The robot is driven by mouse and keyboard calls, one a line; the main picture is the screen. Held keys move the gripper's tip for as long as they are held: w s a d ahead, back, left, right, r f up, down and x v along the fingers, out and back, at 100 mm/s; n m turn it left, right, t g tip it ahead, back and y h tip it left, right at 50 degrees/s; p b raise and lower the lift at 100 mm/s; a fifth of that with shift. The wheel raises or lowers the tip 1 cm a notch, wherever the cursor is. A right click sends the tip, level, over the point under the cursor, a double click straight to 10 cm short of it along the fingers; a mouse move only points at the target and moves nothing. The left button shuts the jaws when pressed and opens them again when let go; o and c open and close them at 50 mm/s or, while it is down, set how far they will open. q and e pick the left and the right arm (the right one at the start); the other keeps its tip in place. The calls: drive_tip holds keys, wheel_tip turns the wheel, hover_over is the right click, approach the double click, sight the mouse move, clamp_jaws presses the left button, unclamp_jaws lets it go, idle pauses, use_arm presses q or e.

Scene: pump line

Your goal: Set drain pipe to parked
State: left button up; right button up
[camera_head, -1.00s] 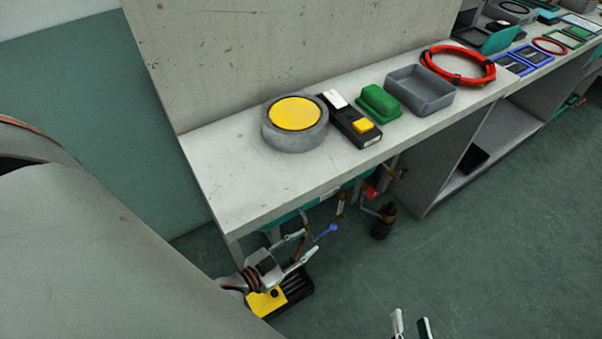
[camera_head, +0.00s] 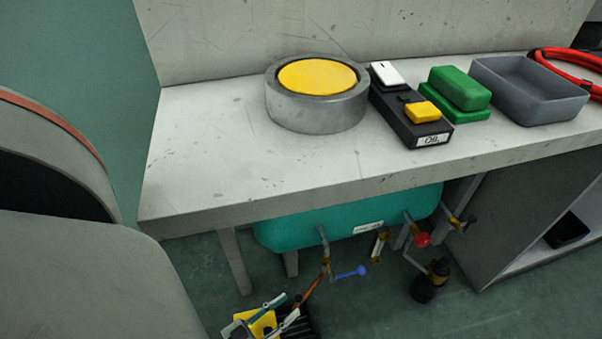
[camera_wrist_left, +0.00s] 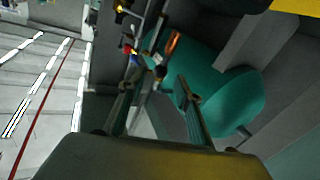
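A teal tank (camera_head: 290,235) hangs under the bench. A grey outlet runs down from it to a brass valve (camera_head: 327,268) with a blue handle (camera_head: 352,272). A copper-coloured pipe (camera_head: 311,286), which looks like the drain pipe, slants down and left from this valve. My left gripper (camera_head: 290,306) is open and empty, close to the pipe's lower end; I cannot tell whether they touch. In the left wrist view the open fingers (camera_wrist_left: 157,84) point toward the tank (camera_wrist_left: 225,95), with an orange-copper piece (camera_wrist_left: 172,42) beyond them. My right gripper is out of view.
A red knob (camera_head: 422,240) and a black and brass fitting (camera_head: 430,283) are to the right. The bench top (camera_head: 215,150) overhangs this space, and a grey cabinet (camera_head: 500,215) stands at the right.

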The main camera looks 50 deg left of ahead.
sight(299, 298)
use_arm(q)
drive_tip(key=shift+w+a, duration=0.1)
drive_tip(key=shift+w, duration=2.55)
clamp_jaws()
